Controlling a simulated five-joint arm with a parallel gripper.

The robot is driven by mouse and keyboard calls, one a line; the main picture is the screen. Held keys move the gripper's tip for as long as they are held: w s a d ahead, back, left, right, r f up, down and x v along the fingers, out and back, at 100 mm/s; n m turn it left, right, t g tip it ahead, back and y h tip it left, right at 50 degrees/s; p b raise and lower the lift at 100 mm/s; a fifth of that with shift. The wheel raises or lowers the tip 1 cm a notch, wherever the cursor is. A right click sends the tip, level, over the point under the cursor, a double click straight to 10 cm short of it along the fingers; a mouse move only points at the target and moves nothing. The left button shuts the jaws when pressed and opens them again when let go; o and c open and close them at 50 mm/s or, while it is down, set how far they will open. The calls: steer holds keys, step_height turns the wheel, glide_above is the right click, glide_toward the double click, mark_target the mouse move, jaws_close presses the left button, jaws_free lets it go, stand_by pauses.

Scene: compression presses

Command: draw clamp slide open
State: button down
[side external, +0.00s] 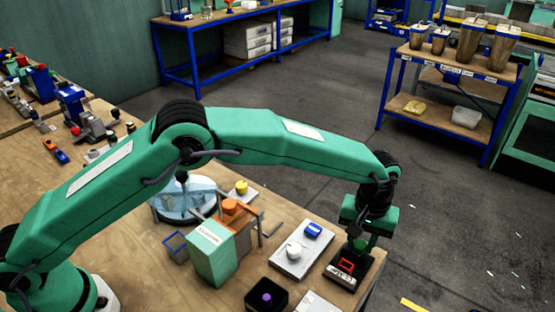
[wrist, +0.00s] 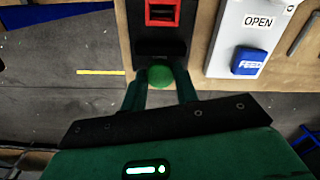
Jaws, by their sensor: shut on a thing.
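The clamp slide is a black block (wrist: 158,48) with a red square frame (wrist: 162,12) and a round green knob (wrist: 160,76) at its near end in the wrist view. In the side external view the block (side external: 347,278) sits at the bench's right edge, with the red frame (side external: 346,265) on top. My gripper (wrist: 161,84) is shut on the green knob, one dark finger on each side. In the side external view my gripper (side external: 361,240) points down over the slide's far end. The fingers hide part of the knob.
A pale panel (side external: 288,262) with a white knob and a blue button stands left of the slide. In the wrist view this panel (wrist: 222,55) shows an OPEN label and a blue button (wrist: 249,62). A black box (side external: 252,290) with a purple knob is nearer. Open floor lies beyond the bench edge.

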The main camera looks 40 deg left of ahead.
mark_target(360, 242)
steer(key=shift+w, duration=0.35)
steer(key=c, duration=1.3)
jaws_free()
steer(key=shift+c, duration=0.2)
steer(key=shift+s, duration=0.1)
steer(key=shift+r, duration=0.1)
steer(key=shift+r, duration=3.85)
steer(key=shift+a+r, duration=0.1)
